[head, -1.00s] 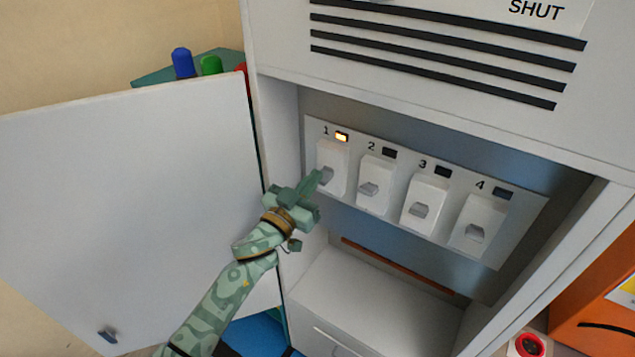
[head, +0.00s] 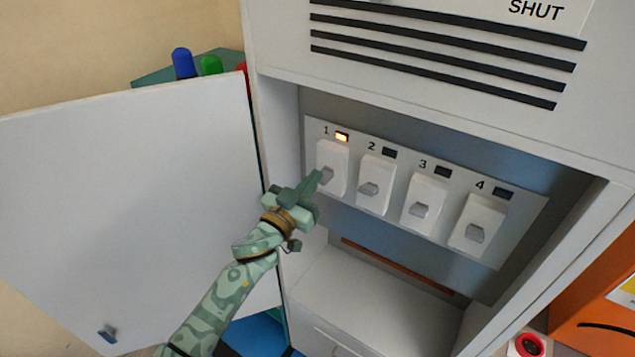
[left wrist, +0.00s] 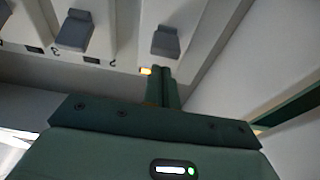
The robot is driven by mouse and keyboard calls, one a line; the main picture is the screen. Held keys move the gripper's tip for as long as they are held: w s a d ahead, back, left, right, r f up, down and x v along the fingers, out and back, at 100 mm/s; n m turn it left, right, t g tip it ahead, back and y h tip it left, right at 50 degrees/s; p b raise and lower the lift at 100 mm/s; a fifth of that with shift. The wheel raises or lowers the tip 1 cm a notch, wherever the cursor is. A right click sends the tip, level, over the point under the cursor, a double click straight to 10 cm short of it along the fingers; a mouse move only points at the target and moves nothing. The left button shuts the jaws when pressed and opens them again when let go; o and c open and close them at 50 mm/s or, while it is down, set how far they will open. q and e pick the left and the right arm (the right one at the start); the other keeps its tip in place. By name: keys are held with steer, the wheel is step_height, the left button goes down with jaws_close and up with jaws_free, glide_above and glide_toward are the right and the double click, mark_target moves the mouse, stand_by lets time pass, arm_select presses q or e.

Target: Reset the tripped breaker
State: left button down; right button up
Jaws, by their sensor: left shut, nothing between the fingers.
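Several white breakers numbered 1 to 4 sit in a row on a panel (head: 330,205) inside the open cabinet. Breaker 1 (head: 333,157) has a lit orange lamp (head: 342,137) above it; the lamps over 2, 3 and 4 are dark. Each breaker has a grey lever. My left gripper (head: 316,180) is shut and empty, with its fingertips at the lower left of breaker 1, close to its lever (head: 327,174). In the left wrist view the shut fingers (left wrist: 164,75) point toward the lever of breaker 1 (left wrist: 165,42). Whether they touch cannot be told. My right gripper is not in view.
The cabinet door (head: 130,190) stands open at the left. A white box-like ledge (head: 375,295) lies below the breaker panel. An orange unit (head: 600,290) and a red button (head: 529,344) are at the lower right. Vent slots run above the opening.

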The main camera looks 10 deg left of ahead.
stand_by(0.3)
arm_select(q)
steer(key=p+v, duration=0.2)
steer(key=v, duration=0.6)
steer(key=shift+f, duration=0.3)
stand_by(0.6)
